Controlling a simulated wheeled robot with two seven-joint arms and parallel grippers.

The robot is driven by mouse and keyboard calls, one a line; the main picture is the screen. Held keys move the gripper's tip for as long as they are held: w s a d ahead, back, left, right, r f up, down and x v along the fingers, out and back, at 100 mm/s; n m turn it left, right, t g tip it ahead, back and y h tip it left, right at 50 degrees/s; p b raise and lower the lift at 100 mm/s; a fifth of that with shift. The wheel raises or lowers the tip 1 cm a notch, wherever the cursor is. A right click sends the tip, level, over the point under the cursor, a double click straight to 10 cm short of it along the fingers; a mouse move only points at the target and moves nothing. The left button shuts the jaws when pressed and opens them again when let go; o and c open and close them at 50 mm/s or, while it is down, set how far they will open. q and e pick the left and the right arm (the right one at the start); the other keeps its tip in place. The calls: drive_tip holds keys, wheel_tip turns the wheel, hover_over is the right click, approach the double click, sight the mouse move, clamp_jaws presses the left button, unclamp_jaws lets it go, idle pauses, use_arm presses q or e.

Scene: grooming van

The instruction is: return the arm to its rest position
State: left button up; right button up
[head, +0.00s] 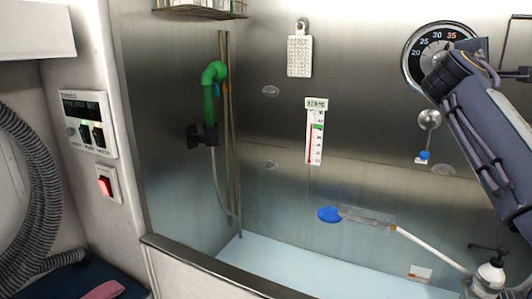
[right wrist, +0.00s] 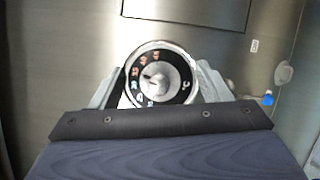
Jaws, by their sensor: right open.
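My right arm (head: 490,135) comes in from the right edge of the head view and reaches up in front of the round dial (head: 410,52), covering its lower right part. In the right wrist view, my right gripper (right wrist: 158,82) is open, with a pale grey finger on each side. The dial (right wrist: 181,63) shows between and beyond the fingers, with a silver knob in its centre. I cannot tell whether the fingers touch it. The gripper's fingers are not clear in the head view. My left gripper is not in view.
A steel-walled tub with a pale floor (head: 290,262) lies below. On the wall are a thermometer strip (head: 314,140), a green nozzle (head: 211,85) with a hose, and a hanging white tag (head: 299,56). A pump bottle (head: 489,279) stands lower right.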

drive_tip(key=s+a+f+m+g+y+p, duration=0.15)
drive_tip(key=s+f+y, duration=0.3)
drive_tip(key=f, duration=0.65)
drive_tip(key=s+a+f+m+g+y, duration=0.1)
drive_tip(key=s+f+m+y, duration=0.3)
drive_tip(key=f, duration=0.8)
use_arm(q)
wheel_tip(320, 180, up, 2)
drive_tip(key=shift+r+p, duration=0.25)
drive_tip(key=shift+p, duration=0.25)
use_arm(e)
drive_tip(key=s+a+f+m+g+y, duration=0.3)
drive_tip(key=s+a+f+m+y, duration=0.3)
drive_tip(key=s+a+f, duration=1.5)
wheel_tip(320, 180, down, 2)
drive_tip(key=s+y, duration=0.2)
drive_tip(key=y, duration=0.2)
drive_tip(key=shift+a+g, duration=0.25)
drive_tip(key=shift+g, duration=0.1)
